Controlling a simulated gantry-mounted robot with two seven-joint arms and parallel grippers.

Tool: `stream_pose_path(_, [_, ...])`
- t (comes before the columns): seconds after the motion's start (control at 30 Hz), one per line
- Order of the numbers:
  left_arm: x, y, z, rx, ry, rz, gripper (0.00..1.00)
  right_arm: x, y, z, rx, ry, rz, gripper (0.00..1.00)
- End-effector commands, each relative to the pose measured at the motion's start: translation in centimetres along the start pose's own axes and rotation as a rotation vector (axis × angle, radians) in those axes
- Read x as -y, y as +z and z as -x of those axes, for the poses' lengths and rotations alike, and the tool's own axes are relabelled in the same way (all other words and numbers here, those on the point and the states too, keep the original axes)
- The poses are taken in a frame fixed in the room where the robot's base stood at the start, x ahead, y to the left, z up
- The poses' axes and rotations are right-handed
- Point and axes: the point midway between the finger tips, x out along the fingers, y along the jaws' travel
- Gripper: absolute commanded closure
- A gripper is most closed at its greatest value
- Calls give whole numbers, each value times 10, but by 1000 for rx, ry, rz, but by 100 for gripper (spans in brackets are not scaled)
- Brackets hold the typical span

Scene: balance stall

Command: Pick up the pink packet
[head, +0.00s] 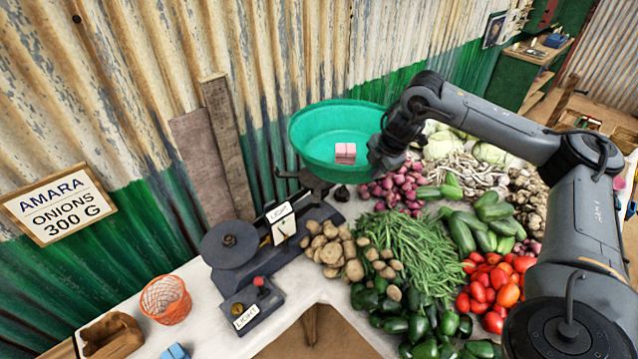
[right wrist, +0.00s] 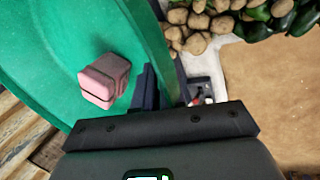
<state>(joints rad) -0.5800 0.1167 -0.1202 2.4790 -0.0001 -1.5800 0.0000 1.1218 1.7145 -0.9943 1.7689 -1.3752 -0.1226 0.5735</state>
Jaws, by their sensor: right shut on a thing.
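The pink packet (head: 345,154) lies inside the green basin (head: 312,124), near its lower right side. In the right wrist view the pink packet (right wrist: 105,80) rests on the inner surface of the green basin (right wrist: 95,30), apart from my fingers. My right gripper (head: 373,158) is at the basin's right side. In the right wrist view my right gripper (right wrist: 163,72) is shut on the basin's rim, one finger on each side of the wall. Whether the basin rests on the scale's arm below it cannot be told. My left gripper is not in view.
A dark balance scale (head: 262,252) with a round plate stands on the pale counter. Potatoes (head: 345,255), onions (head: 392,188), green beans (head: 410,250) and tomatoes (head: 490,285) crowd the right. An orange wire basket (head: 166,299) stands at left. A corrugated wall (head: 130,110) is behind.

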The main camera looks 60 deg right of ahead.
Motion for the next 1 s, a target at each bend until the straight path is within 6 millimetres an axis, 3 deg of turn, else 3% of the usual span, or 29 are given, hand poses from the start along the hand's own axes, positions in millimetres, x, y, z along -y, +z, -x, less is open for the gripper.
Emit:
stream_pose_path(0.1, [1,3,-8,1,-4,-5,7,7,9,-9,4,2,-13,100])
stream_pose_path(0.23, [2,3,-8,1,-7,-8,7,4,3,-22,1,3,-13,100])
stream_pose_path(0.7, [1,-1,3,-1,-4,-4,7,-43,-45,-95,1,2,-13,100])
stream_pose_path(1.0, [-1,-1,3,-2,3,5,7,-54,-55,-114,4,3,-13,100])
